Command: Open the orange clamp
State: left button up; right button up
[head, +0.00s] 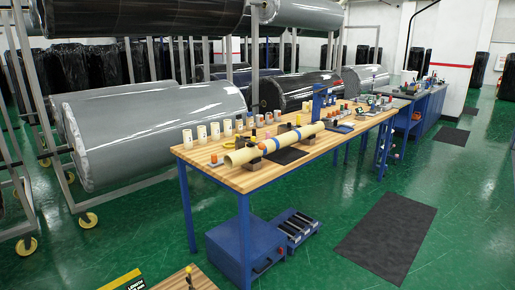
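A wooden-topped workbench (207,173) with blue legs stands in the middle of the head view. A long cream tube (273,143) lies along its near side, with a blue band around it and dark supports beside it. A small orange item (214,159) is on the bench just left of the tube's near end. It is too small to tell whether it is the orange clamp, or whether it is open. Neither of my grippers is in view.
Several short cream cores (201,132) stand upright along the bench. Large grey wrapped rolls (150,130) hang on wheeled racks to the left. A blue cabinet (245,250) is under the bench. A dark mat (388,237) lies on open green floor at right.

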aim_at(262, 146)
jog(key=i+l+z, duration=0.25)
jog(key=i+z, duration=0.15)
jog(key=i, duration=0.4)
jog(key=i+z, duration=0.35)
jog(key=i, duration=0.45)
